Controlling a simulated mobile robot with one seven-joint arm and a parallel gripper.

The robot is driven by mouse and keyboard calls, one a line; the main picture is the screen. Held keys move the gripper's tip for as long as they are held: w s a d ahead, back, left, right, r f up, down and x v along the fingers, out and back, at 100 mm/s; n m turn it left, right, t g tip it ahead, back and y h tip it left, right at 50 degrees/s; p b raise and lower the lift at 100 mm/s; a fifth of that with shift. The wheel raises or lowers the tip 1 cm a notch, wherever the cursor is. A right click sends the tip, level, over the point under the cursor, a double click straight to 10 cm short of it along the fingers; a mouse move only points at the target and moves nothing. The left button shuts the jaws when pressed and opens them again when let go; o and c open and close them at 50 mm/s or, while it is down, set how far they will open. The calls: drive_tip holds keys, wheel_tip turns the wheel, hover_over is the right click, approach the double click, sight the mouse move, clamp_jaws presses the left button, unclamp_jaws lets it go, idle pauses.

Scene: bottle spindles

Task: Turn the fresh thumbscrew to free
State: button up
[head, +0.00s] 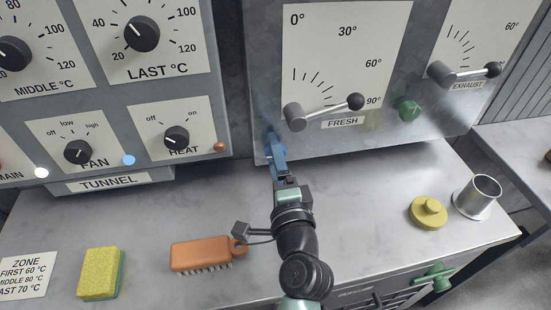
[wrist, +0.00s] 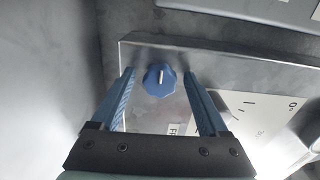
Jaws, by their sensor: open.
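The fresh thumbscrew (wrist: 160,78) is a blue faceted knob with a white line, on the grey panel near its edge in the wrist view. My gripper (wrist: 159,74) is open, with one blue finger on each side of the knob and a visible gap on both sides. I cannot tell how deep the fingertips are relative to it. In the head view my gripper (head: 275,148) is at the lower left corner of the fresh panel (head: 345,60), and the knob is hard to tell from the blue fingers. The fresh lever (head: 325,109) points right, near 90°.
A green thumbscrew (head: 409,108) sits right of the fresh lever, near the exhaust lever (head: 465,73). On the bench are an orange brush (head: 200,254), a yellow sponge (head: 100,272), a yellow lidlike disc (head: 427,212) and a metal cup (head: 478,198). The bench middle right is clear.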

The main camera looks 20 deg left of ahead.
drive_tip(key=b+v, duration=0.1)
drive_tip(key=v, duration=1.2)
drive_tip(key=w+d+r+n+t+h, duration=0.25)
drive_tip(key=r+n, duration=0.25)
drive_tip(key=r, duration=0.8)
drive_tip(key=w+d+r+n+t+h, duration=0.15)
drive_tip(key=w+r+n+t, duration=0.25)
drive_tip(key=r, duration=0.8)
drive_tip(key=s+d+r+n+t+h, duration=0.1)
drive_tip(key=s+d+r+t+h, duration=0.15)
drive_tip(key=r, duration=0.45)
drive_tip(key=s+d+r+t+h+p, duration=0.1)
drive_tip(key=s+r+h, duration=0.15)
drive_tip(key=r, duration=0.45)
drive_tip(key=s+d+r+n+t+h, duration=0.1)
drive_tip(key=s+d+r+t, duration=0.1)
drive_tip(key=s+r, duration=0.3)
wheel_tip(320, 180, up, 17)
drive_tip(key=w+p, duration=0.1)
drive_tip(key=p, duration=1.6)
drive_tip(key=shift+w+r, duration=0.15)
drive_tip(key=shift+w, duration=0.25)
